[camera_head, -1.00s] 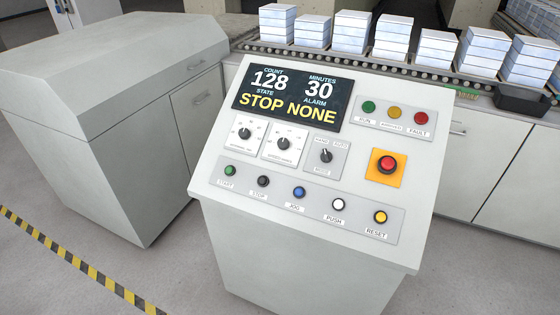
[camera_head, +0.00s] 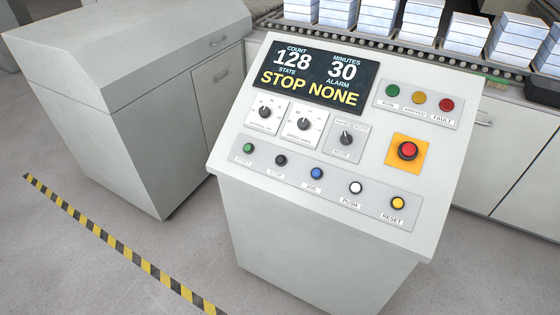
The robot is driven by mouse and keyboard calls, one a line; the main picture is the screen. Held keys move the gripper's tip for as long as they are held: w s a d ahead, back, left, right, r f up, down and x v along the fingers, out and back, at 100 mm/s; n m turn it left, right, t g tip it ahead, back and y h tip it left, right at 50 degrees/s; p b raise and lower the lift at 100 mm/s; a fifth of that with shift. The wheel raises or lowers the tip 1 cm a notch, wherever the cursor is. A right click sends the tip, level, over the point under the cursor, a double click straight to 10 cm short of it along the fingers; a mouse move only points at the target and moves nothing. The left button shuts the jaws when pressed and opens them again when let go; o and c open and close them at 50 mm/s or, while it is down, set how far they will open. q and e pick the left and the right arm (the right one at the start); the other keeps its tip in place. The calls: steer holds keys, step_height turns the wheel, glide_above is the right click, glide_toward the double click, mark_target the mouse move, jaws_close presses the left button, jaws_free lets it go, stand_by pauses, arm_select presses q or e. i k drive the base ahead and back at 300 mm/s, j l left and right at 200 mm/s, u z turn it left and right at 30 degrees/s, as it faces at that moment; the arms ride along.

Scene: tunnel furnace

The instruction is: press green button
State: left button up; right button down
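The green button (camera_head: 248,148) is a small round push button labelled START. It sits at the left end of the lower button row on the sloped front of the control console (camera_head: 225,163). To its right in the row are a black STOP button (camera_head: 281,160), a blue button (camera_head: 317,173), a white PUSH button (camera_head: 355,188) and a yellow RESET button (camera_head: 398,203). A separate green RUN lamp (camera_head: 391,90) is at the upper right. The display (camera_head: 316,77) reads count 128, minutes 30, STOP, NONE. Neither gripper shows in the head view.
A red mushroom button (camera_head: 407,151) stands out on an orange plate. A grey cabinet (camera_head: 120,120) is left of the console. A roller conveyor (camera_head: 405,50) with stacked white blocks runs behind. A yellow-black floor stripe (camera_head: 110,235) crosses open floor at the left.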

mark_target(247, 148)
steer(key=i+j+z, duration=0.1)
steer(key=j+z, duration=0.25)
steer(key=j, duration=0.45)
steer(key=j+z, duration=0.35)
steer(key=j, duration=0.45)
steer(key=k+j+z, duration=0.1)
steer(key=j+z, duration=0.25)
steer(key=j, duration=0.45)
